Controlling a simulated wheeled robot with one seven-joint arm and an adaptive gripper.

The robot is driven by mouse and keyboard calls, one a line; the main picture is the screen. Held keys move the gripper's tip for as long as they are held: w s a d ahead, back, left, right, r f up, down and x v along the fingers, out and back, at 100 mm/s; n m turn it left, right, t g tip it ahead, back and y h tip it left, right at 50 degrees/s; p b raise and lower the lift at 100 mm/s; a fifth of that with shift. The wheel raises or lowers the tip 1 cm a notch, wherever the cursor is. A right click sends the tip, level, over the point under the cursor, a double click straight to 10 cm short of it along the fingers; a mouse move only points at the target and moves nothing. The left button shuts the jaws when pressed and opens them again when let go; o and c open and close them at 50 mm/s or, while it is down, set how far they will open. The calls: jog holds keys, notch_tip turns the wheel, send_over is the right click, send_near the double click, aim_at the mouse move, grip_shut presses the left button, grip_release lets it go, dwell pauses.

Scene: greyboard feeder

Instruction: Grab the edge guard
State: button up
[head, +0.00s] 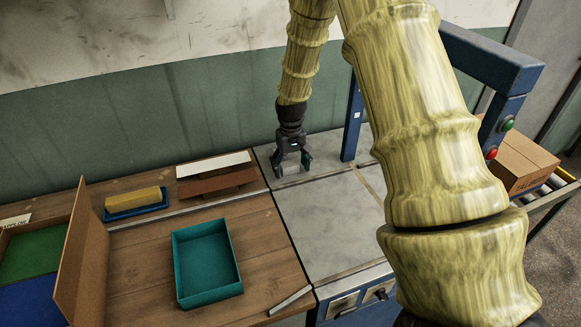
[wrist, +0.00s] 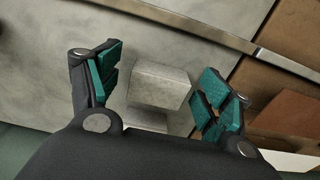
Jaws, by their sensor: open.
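My gripper (head: 293,167) is open over the far part of the grey metal table, with its fingers pointing down. In the wrist view, a small pale grey, blocky piece (wrist: 160,88) with a lower step lies between the two teal-padded fingers. It looks like the edge guard, though its grey is close to that of the table. There is a gap between it and each finger, and neither finger visibly grips it. In the head view I cannot make this piece out clearly behind the fingers.
A blue frame post (head: 352,120) stands just right of my gripper. On the wooden bench are a teal tray (head: 207,298), a yellow block (head: 132,198) on a blue tray, and white (head: 213,163) and brown (head: 218,182) strips. A metal rail (wrist: 190,27) runs along the table.

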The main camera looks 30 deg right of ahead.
jog(key=c, duration=0.9)
jog(key=shift+o, duration=0.2)
jog(key=shift+r, duration=0.1)
